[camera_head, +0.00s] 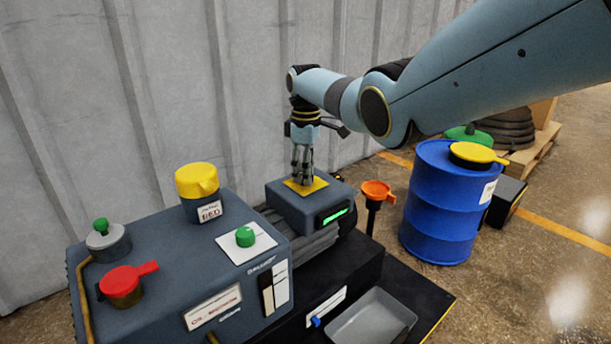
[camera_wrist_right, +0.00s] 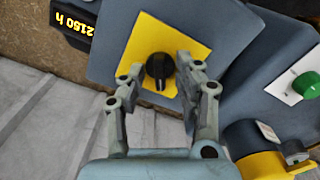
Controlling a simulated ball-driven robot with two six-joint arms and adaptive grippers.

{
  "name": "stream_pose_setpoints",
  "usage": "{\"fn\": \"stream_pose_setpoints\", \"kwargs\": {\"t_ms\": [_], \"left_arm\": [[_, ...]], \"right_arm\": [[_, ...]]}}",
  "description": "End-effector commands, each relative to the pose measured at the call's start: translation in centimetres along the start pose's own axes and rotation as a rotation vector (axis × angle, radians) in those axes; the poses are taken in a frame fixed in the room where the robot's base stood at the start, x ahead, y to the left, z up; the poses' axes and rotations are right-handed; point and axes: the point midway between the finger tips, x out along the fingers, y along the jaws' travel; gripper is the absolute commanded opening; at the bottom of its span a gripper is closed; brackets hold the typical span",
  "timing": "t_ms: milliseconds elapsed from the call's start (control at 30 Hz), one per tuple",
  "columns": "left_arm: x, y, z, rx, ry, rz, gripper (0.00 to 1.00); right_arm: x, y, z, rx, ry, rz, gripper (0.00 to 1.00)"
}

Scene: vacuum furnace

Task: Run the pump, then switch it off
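The pump has a dark grey box (camera_head: 300,208) with a yellow plate on top (camera_head: 318,184). In the wrist view a black round knob (camera_wrist_right: 160,68) sits on the yellow plate (camera_wrist_right: 148,38). My right gripper (camera_head: 303,178) points down over the plate and hides the knob in the head view. In the wrist view its two fingers (camera_wrist_right: 158,82) stand apart on either side of the knob, with yellow showing between; they look open. A lit green strip (camera_head: 335,216) shows on the box front. A display reading 2150 h (camera_wrist_right: 74,25) appears upside down. My left gripper is out of view.
Left of the pump box, the larger grey housing (camera_head: 170,275) carries a green button (camera_head: 245,237), a yellow cap (camera_head: 197,180) and a red-handled cap (camera_head: 122,285). An orange-topped post (camera_head: 376,191), blue drum (camera_head: 440,205) and grey tray (camera_head: 372,322) are to the right. A corrugated wall stands behind.

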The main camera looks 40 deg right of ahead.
Motion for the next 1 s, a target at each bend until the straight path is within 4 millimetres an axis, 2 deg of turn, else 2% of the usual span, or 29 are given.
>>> {"fn": "stream_pose_setpoints", "kwargs": {"t_ms": [200,467,1000], "left_arm": [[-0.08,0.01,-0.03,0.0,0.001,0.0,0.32],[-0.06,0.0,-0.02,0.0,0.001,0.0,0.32],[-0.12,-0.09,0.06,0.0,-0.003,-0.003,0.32]], "right_arm": [[-0.08,0.01,-0.04,0.0,0.001,0.001,0.34],[-0.07,0.01,-0.03,0.0,0.001,0.001,0.01],[-0.2,0.03,-0.06,0.067,0.002,0.001,0.0]]}}
